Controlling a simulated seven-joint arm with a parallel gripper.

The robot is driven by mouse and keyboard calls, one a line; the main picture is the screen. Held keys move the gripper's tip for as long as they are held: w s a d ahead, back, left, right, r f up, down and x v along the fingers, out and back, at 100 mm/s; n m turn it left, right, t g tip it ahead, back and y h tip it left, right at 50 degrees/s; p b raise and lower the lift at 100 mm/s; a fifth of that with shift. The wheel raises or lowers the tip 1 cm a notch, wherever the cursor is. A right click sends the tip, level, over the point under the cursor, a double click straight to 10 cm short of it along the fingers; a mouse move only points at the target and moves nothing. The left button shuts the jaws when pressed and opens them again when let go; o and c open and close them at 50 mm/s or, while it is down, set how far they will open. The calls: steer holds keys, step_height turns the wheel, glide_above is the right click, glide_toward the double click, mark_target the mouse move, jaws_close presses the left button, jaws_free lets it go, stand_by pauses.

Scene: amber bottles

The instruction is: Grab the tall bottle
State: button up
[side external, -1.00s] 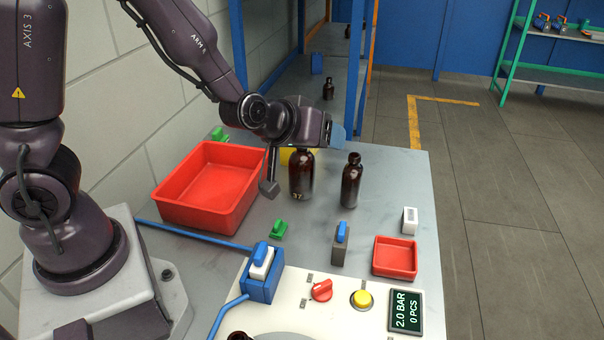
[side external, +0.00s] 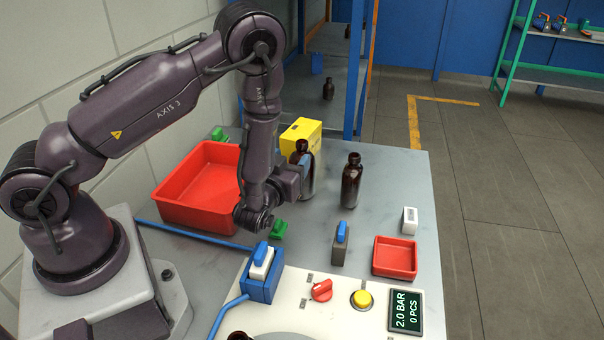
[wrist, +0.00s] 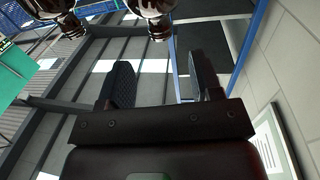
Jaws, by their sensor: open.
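Two dark amber bottles stand upright on the grey bench.
A red bin (side external: 180,205) stands left of my wrist, a yellow box (side external: 302,130) behind the wider bottle. In front are a grey block with a blue top (side external: 340,245), a small red tray (side external: 395,271) and a control panel (side external: 340,318).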

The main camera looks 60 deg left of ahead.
mark_target(300, 146)
steer(key=x, duration=0.8)
jaws_close()
